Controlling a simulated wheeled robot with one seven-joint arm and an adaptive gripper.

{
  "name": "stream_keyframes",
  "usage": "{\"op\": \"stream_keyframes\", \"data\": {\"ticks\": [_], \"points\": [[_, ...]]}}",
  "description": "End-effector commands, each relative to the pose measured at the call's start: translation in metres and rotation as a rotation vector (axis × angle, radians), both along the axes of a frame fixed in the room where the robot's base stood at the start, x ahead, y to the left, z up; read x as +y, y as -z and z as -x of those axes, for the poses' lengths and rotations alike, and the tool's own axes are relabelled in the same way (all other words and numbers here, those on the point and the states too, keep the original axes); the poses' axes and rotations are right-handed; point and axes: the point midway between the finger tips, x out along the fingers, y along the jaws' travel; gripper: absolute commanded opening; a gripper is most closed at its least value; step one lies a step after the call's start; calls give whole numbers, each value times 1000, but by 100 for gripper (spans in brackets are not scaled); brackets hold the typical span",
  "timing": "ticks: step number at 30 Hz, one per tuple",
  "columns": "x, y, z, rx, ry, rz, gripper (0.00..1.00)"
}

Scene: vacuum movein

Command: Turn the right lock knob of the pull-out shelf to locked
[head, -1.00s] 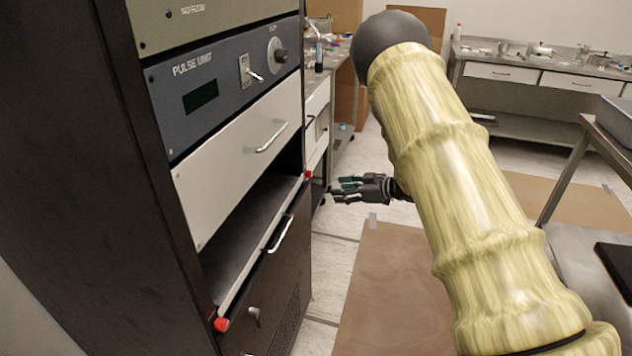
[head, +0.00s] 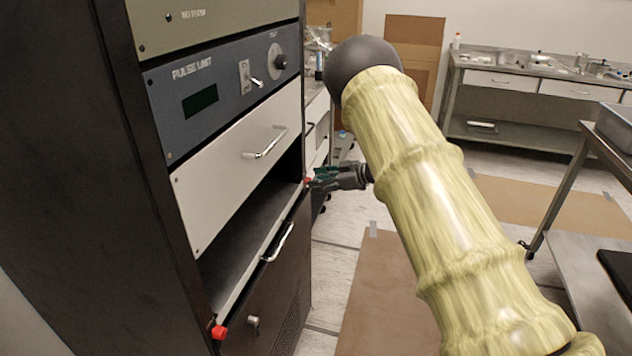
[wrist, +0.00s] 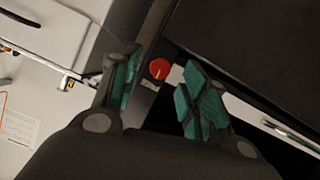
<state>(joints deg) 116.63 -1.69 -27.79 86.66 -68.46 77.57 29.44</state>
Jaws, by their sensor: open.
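The pull-out shelf (head: 235,272) sits in the dark rack below a white drawer, with a red lock knob at each front corner. The right lock knob (head: 307,181) is at the shelf's far end in the head view, right by my fingertips. In the wrist view it is a round red knob (wrist: 159,69) with a pale mark on its face. My gripper (head: 316,181) is open, its teal-padded fingers (wrist: 165,95) on either side of the knob in the wrist view. I cannot tell whether a finger touches it. The left lock knob (head: 219,332) is at the near corner.
The white drawer (head: 240,170) with a bar handle is above the shelf opening. A dark lower panel (head: 270,290) with a handle is below. A metal cart (head: 590,200) stands at the right. Brown floor sheets lie on the open floor.

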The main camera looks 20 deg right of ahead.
Motion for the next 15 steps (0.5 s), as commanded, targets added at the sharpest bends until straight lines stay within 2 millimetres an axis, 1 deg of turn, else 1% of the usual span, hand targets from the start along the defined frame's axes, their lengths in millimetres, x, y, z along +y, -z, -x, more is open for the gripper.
{"op": "stream_keyframes", "data": {"ticks": [3,6,14,15], "points": [[7,4,-5,0,0,0,44],[10,5,-8,0,1,0,44],[11,6,-8,0,1,0,44],[11,6,-8,0,1,0,42]]}}
